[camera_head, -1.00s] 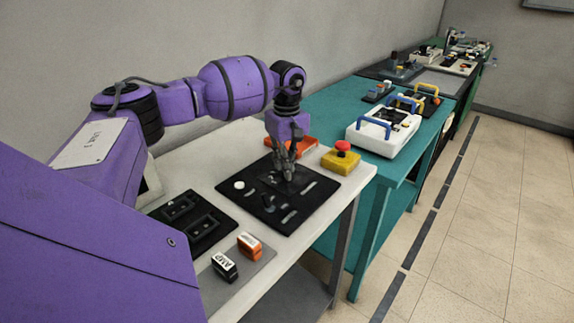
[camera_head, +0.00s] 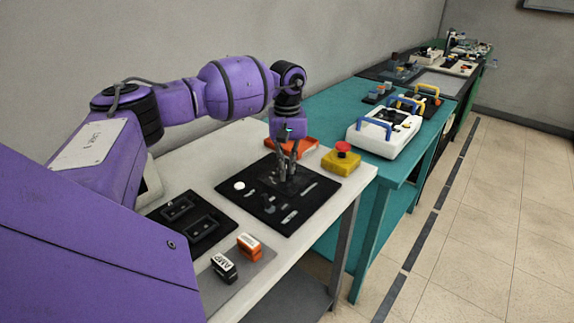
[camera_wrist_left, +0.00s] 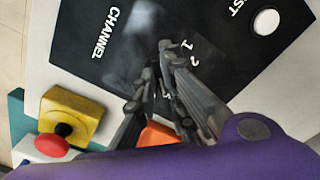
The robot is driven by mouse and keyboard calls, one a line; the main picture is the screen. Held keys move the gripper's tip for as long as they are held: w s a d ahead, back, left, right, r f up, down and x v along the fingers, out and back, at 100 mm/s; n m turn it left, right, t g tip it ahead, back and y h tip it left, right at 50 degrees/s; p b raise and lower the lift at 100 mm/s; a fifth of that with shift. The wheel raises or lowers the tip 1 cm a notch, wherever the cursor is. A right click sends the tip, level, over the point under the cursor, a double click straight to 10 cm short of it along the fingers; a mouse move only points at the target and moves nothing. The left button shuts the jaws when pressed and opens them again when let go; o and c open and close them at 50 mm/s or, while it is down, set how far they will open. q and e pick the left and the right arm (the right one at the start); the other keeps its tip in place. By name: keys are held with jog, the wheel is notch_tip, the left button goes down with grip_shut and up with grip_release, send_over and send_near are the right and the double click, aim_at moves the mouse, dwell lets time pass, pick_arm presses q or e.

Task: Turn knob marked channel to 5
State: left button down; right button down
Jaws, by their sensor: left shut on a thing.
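The black control panel (camera_head: 263,211) lies on the white table. In the left wrist view, the panel (camera_wrist_left: 85,65) carries the white word CHANNEL (camera_wrist_left: 108,33) and small digits, with 1 and 2 readable beside the fingertips. My left gripper (camera_head: 286,180) points down at the panel's far part, its fingers close together; it also shows in the left wrist view (camera_wrist_left: 158,72). It is shut on what appears to be the channel knob, which the fingers hide. The knob's pointer and setting cannot be read. My right gripper is not in view.
A yellow box with a red button (camera_head: 342,158) stands right of the panel. An orange item (camera_head: 303,147) lies behind the gripper. A white button (camera_head: 239,186) is on the panel. Orange (camera_head: 249,246) and black (camera_head: 224,267) blocks stand in front. A teal table (camera_head: 330,112) stands beyond.

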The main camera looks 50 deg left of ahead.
aim_at(287, 169)
pick_arm(q)
jog(key=c, duration=1.8)
grip_release()
jog(key=shift+r, duration=0.25)
notch_tip(287, 169, up, 12)
jog(key=shift+f, duration=0.2)
